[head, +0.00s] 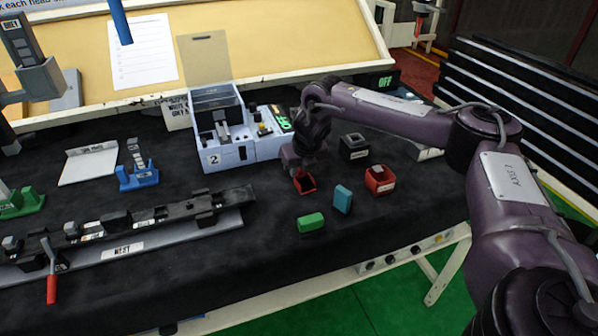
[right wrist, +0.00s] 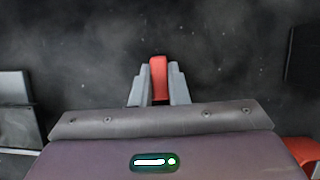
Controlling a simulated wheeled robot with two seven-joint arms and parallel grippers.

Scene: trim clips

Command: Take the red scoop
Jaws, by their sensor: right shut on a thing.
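The red scoop (head: 305,183) is at the right-centre of the black bench in the head view, just below my right gripper (head: 298,167). In the right wrist view its red part (right wrist: 159,75) stands between the two grey fingers of my right gripper (right wrist: 159,88), which are shut on it. I cannot tell whether the scoop touches the bench or hangs slightly above it. The gripper's body hides part of the scoop. My left gripper is not in view.
A blue block (head: 342,199) and a green block (head: 311,222) lie near the scoop. A red bin (head: 380,181) and a black bin (head: 354,147) stand to its right. A white-blue machine (head: 225,140) stands behind left. A long rail fixture (head: 130,232) lies at left.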

